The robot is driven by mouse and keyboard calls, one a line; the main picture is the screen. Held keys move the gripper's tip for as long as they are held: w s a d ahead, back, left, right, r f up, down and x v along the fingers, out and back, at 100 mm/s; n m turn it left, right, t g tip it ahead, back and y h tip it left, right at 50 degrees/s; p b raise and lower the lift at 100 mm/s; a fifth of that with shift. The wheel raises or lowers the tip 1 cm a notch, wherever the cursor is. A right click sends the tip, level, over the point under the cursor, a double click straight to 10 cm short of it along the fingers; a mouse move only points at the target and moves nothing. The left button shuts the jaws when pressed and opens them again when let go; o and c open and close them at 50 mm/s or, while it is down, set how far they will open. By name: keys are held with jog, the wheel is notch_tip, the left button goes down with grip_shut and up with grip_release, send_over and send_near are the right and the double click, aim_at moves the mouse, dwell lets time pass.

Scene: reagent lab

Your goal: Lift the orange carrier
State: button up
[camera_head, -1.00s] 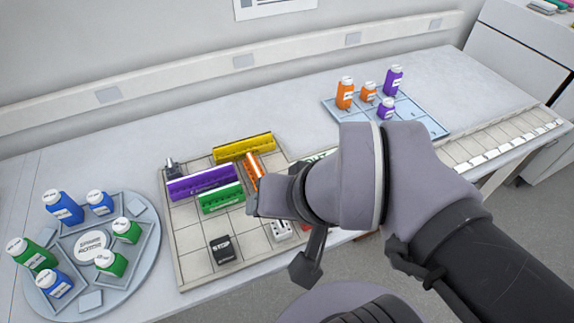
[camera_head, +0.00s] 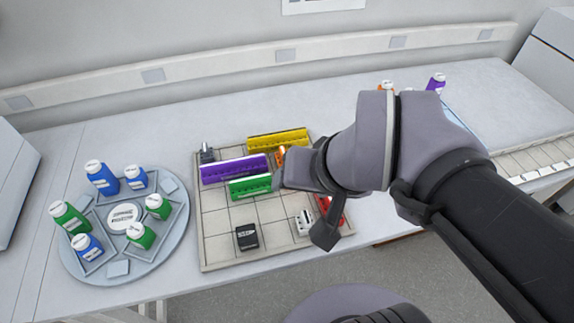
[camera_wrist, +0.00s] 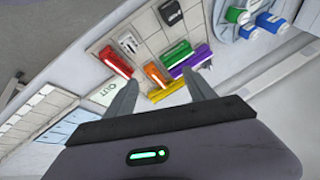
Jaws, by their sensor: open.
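The orange carrier (camera_head: 281,155) is a small block on the gridded board (camera_head: 222,255). It stands below the right part of the yellow carrier (camera_head: 278,139), and my gripper partly hides it in the head view. My gripper (camera_head: 300,207) is over the right side of the board, open and empty. In the wrist view, the orange carrier (camera_wrist: 154,75) shows between the two spread fingers of my gripper (camera_wrist: 161,79), some way beyond them. No contact shows.
Purple (camera_head: 234,169) and green (camera_head: 250,187) carriers stand left of the orange one. A red carrier (camera_wrist: 116,62) is nearby. A black block (camera_head: 247,237) and a grey-white piece (camera_head: 303,222) sit nearer the front. A round tray (camera_head: 118,269) with several bottles stands left.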

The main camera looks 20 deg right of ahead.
jog(key=w+d+f+n+g+h+p, duration=0.1)
jog(key=w+n, duration=0.1)
jog(key=w, duration=0.5)
jog(key=w+d+f+n+p, duration=0.1)
jog(key=w+d+f+p, duration=0.1)
jog(key=w, duration=0.4)
jog(key=shift+n+h, duration=0.3)
jog(key=shift+n, duration=0.2)
jog(key=b+x, duration=0.1)
jog(key=x, duration=0.3)
jog(key=b+x, duration=0.2)
jog(key=x, duration=0.3)
jog(key=b+x, duration=0.2)
jog(key=x, duration=0.3)
jog(key=shift+w+r, duration=0.15)
jog(key=shift+w, duration=0.1)
jog(key=b+x, duration=0.2)
jog(key=x, duration=0.3)
jog(key=shift+w+f+b, duration=0.2)
jog(key=shift+f+b, duration=0.1)
jog(key=shift+b, duration=0.1)
jog(key=shift+r, duration=0.1)
jog(key=shift+s+r, duration=0.1)
jog(key=shift+f, duration=0.3)
grip_shut()
